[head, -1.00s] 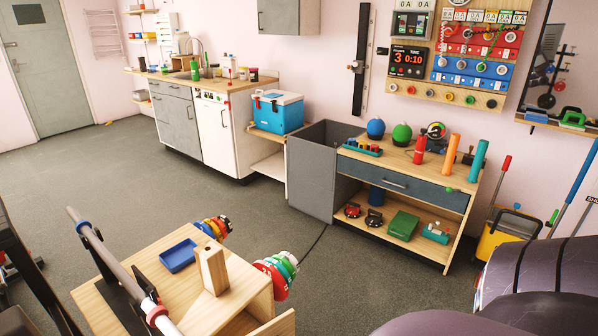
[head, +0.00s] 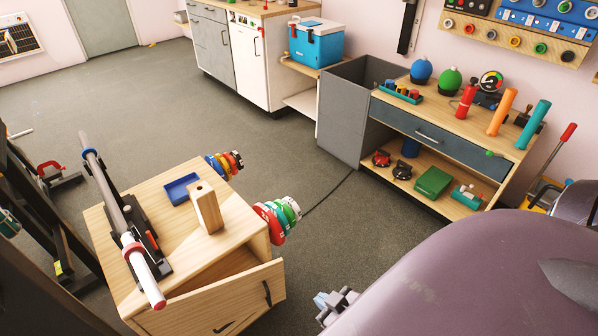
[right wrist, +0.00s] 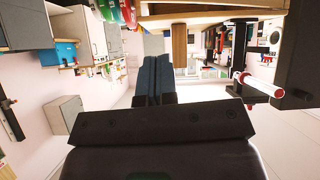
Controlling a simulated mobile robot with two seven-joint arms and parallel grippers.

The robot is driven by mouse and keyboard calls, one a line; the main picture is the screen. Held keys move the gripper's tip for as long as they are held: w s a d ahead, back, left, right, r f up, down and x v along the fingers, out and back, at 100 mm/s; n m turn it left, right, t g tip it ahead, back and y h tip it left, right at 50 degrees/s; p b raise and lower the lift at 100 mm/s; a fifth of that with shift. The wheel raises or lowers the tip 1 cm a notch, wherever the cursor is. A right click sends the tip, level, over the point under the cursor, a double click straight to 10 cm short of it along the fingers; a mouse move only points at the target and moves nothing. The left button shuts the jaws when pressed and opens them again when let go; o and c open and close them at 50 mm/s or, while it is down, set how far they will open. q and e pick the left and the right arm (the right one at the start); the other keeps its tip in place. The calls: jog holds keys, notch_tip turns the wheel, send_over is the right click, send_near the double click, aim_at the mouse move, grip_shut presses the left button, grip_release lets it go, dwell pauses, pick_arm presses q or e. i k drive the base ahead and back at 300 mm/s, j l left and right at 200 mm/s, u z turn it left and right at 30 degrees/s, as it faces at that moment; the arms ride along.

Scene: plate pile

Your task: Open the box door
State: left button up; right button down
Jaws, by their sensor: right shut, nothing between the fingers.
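The wooden box (head: 150,262) stands at the lower left in the head view. Its front door (head: 236,296) is ajar, swung out at the right side, and a dark gap shows above it. A black handle (head: 267,292) is on the door's outer face. My right gripper (head: 322,302) is to the right of the door, apart from it, shut and empty. In the right wrist view its dark fingers (right wrist: 153,78) lie together, with the box's wooden edge (right wrist: 215,14) beyond at the top. My left gripper is out of view.
On the box are a barbell (head: 118,205), a blue tray (head: 181,189) and a wooden block (head: 207,207); coloured weight plates (head: 278,219) hang at its right side. A wooden workbench (head: 440,160) stands further back. Grey floor (head: 318,238) is clear between them.

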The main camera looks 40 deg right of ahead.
aim_at(198, 312)
jog(key=k+l, duration=0.1)
jog(key=l, duration=0.6)
jog(key=k+l, duration=0.1)
jog(key=l, duration=0.55)
